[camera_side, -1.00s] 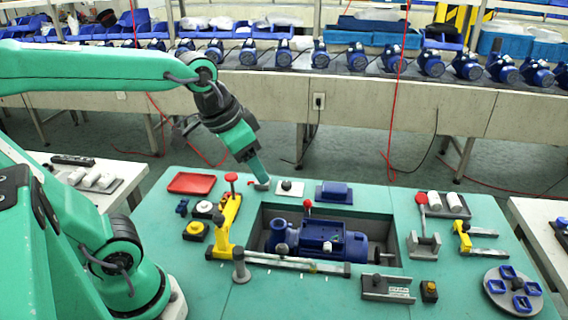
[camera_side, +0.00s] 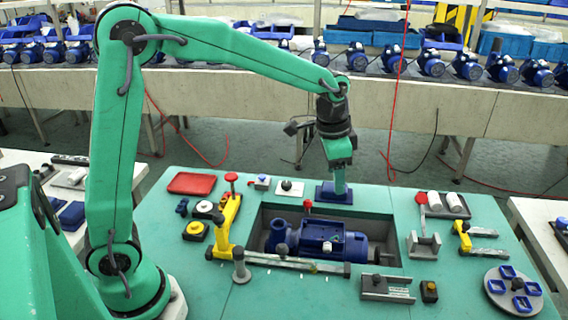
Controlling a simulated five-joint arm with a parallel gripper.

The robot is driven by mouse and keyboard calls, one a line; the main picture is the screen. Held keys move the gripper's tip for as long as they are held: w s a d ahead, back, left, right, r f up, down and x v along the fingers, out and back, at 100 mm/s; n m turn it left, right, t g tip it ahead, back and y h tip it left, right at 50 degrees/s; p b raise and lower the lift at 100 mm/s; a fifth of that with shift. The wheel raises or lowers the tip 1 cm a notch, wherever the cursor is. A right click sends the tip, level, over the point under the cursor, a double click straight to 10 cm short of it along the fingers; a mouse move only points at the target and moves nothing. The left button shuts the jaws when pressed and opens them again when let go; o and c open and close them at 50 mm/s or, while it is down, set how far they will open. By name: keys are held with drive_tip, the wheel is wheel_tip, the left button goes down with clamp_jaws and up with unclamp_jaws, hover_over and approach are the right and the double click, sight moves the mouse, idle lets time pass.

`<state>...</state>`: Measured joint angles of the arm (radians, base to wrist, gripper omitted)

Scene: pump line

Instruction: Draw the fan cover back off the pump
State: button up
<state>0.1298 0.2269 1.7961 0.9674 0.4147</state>
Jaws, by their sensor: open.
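The blue pump (camera_side: 312,238) lies in the rectangular recess of the green bench. Its rounded right end, where the fan cover (camera_side: 356,247) appears to be, faces a small grey fitting in the recess. My gripper (camera_side: 340,192) is open and points down at the blue tray (camera_side: 323,196) behind the recess. It stands behind and above the pump, apart from the fan cover. Its fingertips and whatever lies between them are too small to make out. They hide part of the tray.
A yellow clamp (camera_side: 228,222) with a red knob stands left of the recess, and a long bar (camera_side: 290,264) crosses its front edge. A red-handled clamp (camera_side: 423,235) stands to the right. A red tray (camera_side: 191,183) and a round grey plate (camera_side: 497,287) lie farther out.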

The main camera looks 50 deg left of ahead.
sight(360, 234)
drive_tip(key=w+d+f+m, duration=0.1)
drive_tip(key=w+f, duration=0.1)
drive_tip(key=f, duration=0.1)
drive_tip(key=w+d+f+m+g, duration=0.1)
drive_tip(key=w+f, duration=0.2)
drive_tip(key=f, duration=0.1)
drive_tip(key=w+d+f, duration=0.2)
drive_tip(key=f, duration=0.2)
drive_tip(key=shift+w+f+m+g, duration=0.2)
drive_tip(key=shift+f+m+g, duration=0.05)
drive_tip(key=shift+m+g, duration=0.15)
drive_tip(key=shift+f, duration=0.2)
drive_tip(key=shift+f, duration=2.3)
drive_tip(key=shift+f, duration=0.95)
drive_tip(key=shift+c, duration=0.5)
clamp_jaws()
